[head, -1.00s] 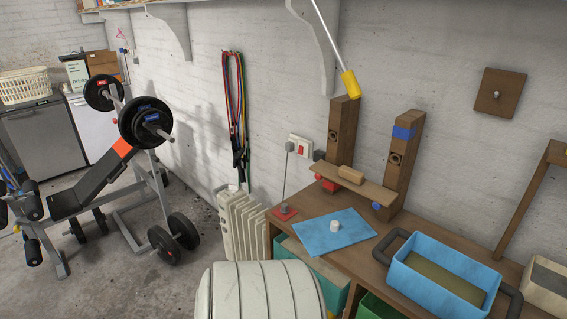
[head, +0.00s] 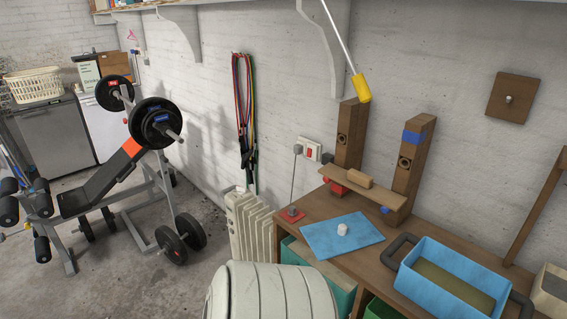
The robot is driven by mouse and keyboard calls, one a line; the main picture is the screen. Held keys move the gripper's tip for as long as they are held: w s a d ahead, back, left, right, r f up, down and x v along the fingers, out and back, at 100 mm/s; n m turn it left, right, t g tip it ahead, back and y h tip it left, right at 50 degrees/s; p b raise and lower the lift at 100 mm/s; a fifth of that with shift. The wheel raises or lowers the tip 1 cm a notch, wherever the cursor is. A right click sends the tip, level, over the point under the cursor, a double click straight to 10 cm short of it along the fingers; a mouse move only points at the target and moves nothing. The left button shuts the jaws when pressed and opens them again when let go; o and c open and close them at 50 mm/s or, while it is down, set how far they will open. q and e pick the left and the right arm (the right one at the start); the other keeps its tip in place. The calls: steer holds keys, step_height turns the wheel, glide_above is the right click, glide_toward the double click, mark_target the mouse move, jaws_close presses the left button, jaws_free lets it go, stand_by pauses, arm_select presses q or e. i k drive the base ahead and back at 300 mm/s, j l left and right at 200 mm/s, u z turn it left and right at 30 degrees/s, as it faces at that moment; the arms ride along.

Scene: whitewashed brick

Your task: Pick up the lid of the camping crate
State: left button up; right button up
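The lid (head: 322,238) is a flat light-blue panel with a white knob (head: 342,229) on top. It lies on the wooden workbench (head: 372,262), left of the camping crate (head: 452,285). The crate is a light-blue open box with dark handles at its ends and a flat brownish-green inside. Lid and crate are apart. Neither of my grippers shows in the head view.
A pale ribbed rounded object (head: 270,292) stands in front of the bench. A wooden stand (head: 352,195) is behind the lid. A cream radiator (head: 249,226) is left of the bench. A weight bench (head: 110,185) stands on the floor at left.

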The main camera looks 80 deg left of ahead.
mark_target(340, 235)
steer(key=u, duration=1.35)
